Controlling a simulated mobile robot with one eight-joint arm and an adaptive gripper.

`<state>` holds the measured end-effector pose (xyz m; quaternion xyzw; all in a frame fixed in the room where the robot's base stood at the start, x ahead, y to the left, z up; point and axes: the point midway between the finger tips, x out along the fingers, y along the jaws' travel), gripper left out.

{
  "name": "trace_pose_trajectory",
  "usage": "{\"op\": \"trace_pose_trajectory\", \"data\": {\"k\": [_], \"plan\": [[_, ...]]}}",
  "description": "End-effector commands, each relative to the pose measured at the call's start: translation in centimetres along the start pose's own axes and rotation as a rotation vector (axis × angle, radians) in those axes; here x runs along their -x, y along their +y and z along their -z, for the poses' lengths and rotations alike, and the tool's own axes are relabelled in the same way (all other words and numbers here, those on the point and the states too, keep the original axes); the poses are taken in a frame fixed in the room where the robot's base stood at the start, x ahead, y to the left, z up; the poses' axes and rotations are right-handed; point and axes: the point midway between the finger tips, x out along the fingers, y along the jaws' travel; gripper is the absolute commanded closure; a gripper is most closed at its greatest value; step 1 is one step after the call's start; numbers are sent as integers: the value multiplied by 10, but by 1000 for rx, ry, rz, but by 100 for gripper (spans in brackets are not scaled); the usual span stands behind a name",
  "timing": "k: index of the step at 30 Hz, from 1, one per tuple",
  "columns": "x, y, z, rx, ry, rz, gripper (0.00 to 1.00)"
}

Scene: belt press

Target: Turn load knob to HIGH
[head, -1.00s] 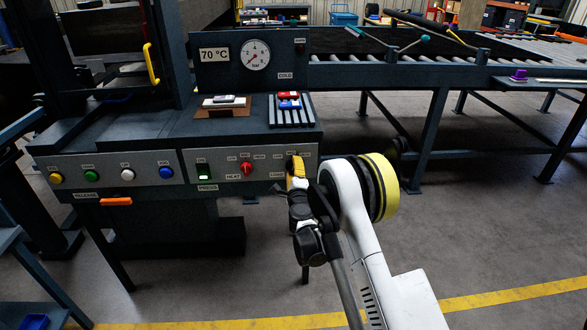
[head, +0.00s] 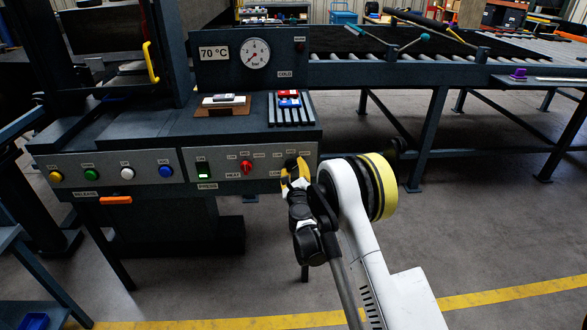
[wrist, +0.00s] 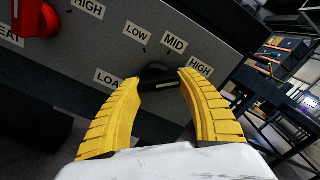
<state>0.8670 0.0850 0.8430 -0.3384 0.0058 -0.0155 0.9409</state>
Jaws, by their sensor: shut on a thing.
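The load knob (wrist: 157,72) is black and sits on the grey panel in the wrist view, below the labels LOW, MID and HIGH (wrist: 199,66). A partly covered LOAD label (wrist: 106,78) is at its left. My gripper (wrist: 160,79) has its two yellow fingers shut on the knob, one on each side. A light strip shows on the knob's near face, but I cannot tell which label it points to. In the head view my gripper (head: 295,172) is at the right end of the panel and hides the knob.
Several coloured buttons and an orange handle (head: 116,201) are at the far left. Open floor lies right of my arm.

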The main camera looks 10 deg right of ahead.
Motion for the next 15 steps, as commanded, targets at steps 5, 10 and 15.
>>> {"op": "trace_pose_trajectory", "data": {"k": [5,10,15], "plan": [[-1,-2,0,-9,2,2,86],[-1,-2,0,-8,2,3,86],[-1,-2,1,-8,2,3,35]]}}
